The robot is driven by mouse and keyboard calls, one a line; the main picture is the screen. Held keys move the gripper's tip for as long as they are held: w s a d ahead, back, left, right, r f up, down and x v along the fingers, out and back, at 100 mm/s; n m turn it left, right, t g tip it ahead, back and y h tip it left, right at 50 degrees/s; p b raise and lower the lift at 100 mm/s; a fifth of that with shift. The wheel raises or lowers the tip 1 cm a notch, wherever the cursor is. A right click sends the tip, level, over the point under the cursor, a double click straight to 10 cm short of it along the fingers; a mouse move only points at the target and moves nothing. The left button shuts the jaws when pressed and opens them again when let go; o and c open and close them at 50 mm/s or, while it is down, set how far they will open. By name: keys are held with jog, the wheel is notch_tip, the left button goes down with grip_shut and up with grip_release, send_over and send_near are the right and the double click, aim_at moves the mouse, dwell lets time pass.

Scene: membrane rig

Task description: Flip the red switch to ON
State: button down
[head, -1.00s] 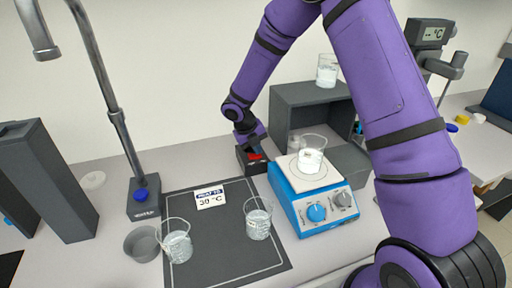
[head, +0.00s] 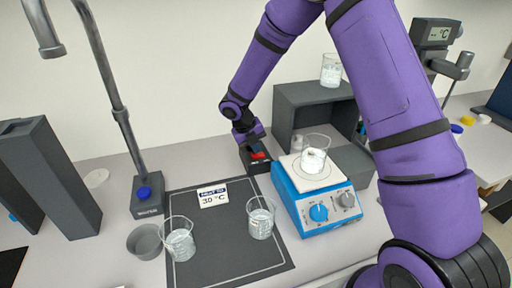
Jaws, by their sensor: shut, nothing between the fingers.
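The red switch (head: 258,156) sits on a small dark box (head: 257,167) on the bench, just left of the blue hotplate. My gripper (head: 251,147) points down at the box from above and behind, with its fingertips close to the switch. The fingers are shut and empty. I cannot tell whether they touch the switch, and its ON side is too small to read.
The blue hotplate (head: 316,217) carries a beaker (head: 314,158) close to the right of the switch box. A grey shelf (head: 302,100) stands behind it. Two beakers (head: 179,243) (head: 260,220) stand on the dark mat (head: 222,262) in front. A tap post (head: 147,195) is at left.

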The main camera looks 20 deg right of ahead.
jog(key=v, duration=1)
jog(key=shift+r, duration=0.35)
jog(key=s+d+r+m+t+y, duration=0.1)
jog(key=s+d+r+m, duration=0.3)
jog(key=s+r+m, duration=0.45)
jog(key=s+d+r+m+t, duration=0.1)
jog(key=s+d+r+m, duration=0.3)
jog(key=s+r+m, duration=0.45)
jog(key=s+d+r+m+t+y, duration=0.1)
jog(key=s+d+r+m, duration=0.1)
jog(key=s+m, duration=0.7)
jog(key=s+d+r+m+t+y, duration=0.2)
jog(key=s+r+m, duration=0.1)
jog(key=s+m, duration=0.6)
jog(key=shift+r+m, duration=0.25)
jog(key=shift+m, duration=0.25)
